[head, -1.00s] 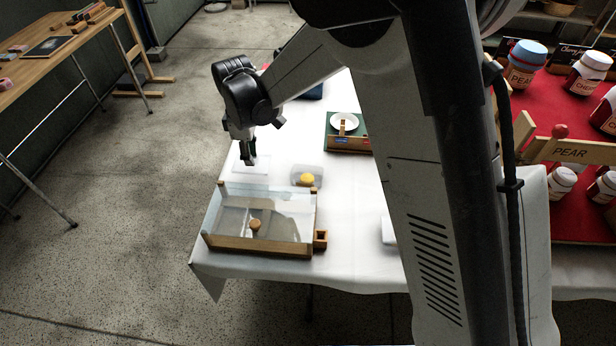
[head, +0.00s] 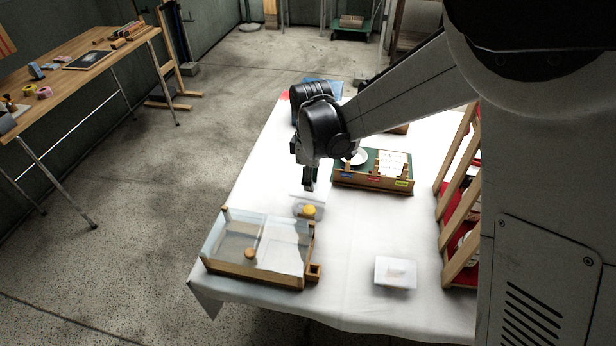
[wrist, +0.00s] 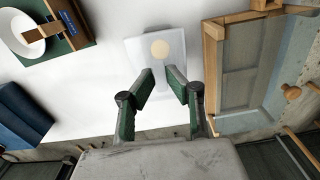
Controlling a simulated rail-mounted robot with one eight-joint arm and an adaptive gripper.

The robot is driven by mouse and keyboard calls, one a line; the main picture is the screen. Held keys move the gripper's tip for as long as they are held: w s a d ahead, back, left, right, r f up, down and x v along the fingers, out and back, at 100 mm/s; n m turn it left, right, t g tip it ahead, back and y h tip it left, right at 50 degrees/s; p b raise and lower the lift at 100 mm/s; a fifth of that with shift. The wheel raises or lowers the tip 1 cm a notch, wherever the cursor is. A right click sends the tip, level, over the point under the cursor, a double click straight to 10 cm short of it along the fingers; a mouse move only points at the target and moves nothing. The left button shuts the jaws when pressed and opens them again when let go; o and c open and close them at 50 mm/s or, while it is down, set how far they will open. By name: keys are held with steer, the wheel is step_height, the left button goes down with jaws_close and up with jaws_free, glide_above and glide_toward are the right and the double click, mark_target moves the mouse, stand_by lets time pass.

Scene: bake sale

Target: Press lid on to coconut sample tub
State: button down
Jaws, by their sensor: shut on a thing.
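In the wrist view, my gripper's green-padded fingertips (wrist: 160,74) close on the near part of a translucent, squarish lid (wrist: 137,55). The yellow item shows through it as a pale disc (wrist: 160,48). The lid lies over the tub in that view and hides most of it. I cannot tell whether lid and rim touch. No label on the tub is readable.
A wood-framed clear case (head: 225,268) with a round knob stands just in front of the tub. A green-and-wood tray (head: 345,181) with a white bowl (head: 357,157) is behind to the right. A white lidded box (head: 395,272) sits front right. Open tablecloth lies between.

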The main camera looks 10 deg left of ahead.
steer(key=shift+a+f, duration=0.2)
steer(key=shift+f, duration=0.35)
steer(key=shift+f+b, duration=0.9)
steer(key=shift+f, duration=0.5)
steer(key=shift+f+b, duration=0.75)
steer(key=shift+f, duration=0.2)
steer(key=shift+f+b, duration=0.45)
steer(key=shift+b, duration=0.5)
stand_by(0.3)
stand_by(0.3)
steer(key=c, duration=1.6)
jaws_free()
steer(key=shift+c, duration=0.2)
steer(key=shift+r, duration=0.1)
steer(key=shift+r+p, duration=1.35)
steer(key=shift+r, duration=1.1)
